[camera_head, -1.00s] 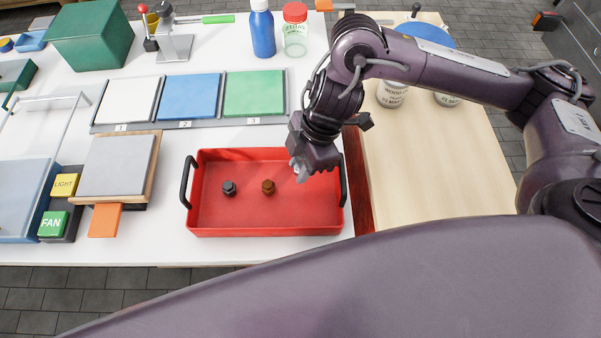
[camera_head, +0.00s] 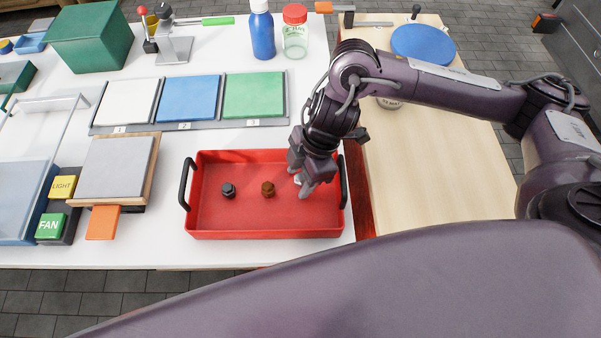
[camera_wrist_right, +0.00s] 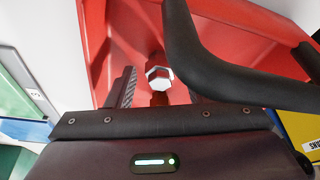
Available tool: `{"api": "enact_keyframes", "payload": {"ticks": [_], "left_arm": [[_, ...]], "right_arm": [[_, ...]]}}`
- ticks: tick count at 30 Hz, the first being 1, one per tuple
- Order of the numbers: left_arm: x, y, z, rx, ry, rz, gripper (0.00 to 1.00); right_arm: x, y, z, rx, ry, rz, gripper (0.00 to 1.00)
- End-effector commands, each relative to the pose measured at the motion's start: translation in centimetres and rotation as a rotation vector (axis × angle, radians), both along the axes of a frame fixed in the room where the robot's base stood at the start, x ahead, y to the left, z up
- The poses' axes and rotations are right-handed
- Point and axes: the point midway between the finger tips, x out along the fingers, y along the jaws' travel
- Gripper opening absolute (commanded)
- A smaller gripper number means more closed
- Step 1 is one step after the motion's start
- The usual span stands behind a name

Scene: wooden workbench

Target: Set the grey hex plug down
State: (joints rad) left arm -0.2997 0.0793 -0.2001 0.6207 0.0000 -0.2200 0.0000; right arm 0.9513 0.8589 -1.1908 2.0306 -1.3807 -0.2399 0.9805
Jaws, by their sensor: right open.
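The grey hex plug (camera_head: 298,179) shows at the right end of the red tray (camera_head: 250,224), partly hidden by my right gripper (camera_head: 306,188). In the right wrist view the shiny hex plug (camera_wrist_right: 158,76) sits between the two fingers of my right gripper (camera_wrist_right: 160,92), with a gap on either side. The fingers are open and low inside the tray. The plug's contact with the tray floor is not clear. A black hex plug (camera_head: 228,190) and a brown hex plug (camera_head: 268,188) stand on the tray floor to the left. My left gripper is out of view.
The tray's black right handle (camera_head: 343,181) is close beside my right gripper; it also crosses the right wrist view (camera_wrist_right: 215,75). White, blue (camera_head: 189,97) and green pads lie behind the tray. A blue bottle (camera_head: 262,33) and a jar (camera_head: 295,32) stand farther back.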

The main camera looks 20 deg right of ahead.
Motion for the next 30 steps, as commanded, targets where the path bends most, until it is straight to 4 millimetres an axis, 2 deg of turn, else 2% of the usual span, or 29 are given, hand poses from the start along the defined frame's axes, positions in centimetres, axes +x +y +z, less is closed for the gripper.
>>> {"api": "enact_keyframes", "payload": {"ticks": [4,8,18,21,25,30], "left_arm": [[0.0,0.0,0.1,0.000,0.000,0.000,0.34],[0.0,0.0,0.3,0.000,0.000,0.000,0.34],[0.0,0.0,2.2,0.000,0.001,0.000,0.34],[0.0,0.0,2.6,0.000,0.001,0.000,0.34],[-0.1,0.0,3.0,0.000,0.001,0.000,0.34],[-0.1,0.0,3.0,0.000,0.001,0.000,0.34]], "right_arm": [[0.0,0.0,0.3,0.000,-0.001,0.001,0.48],[0.1,-0.3,1.5,0.001,-0.004,0.000,0.48],[0.3,-2.5,8.7,-0.002,-0.007,0.000,0.48],[0.3,-3.0,10.2,-0.002,-0.005,-0.001,0.48],[0.2,-3.4,11.4,-0.001,-0.002,0.000,0.48],[0.2,-3.6,11.8,0.000,0.000,0.000,0.48]]}}
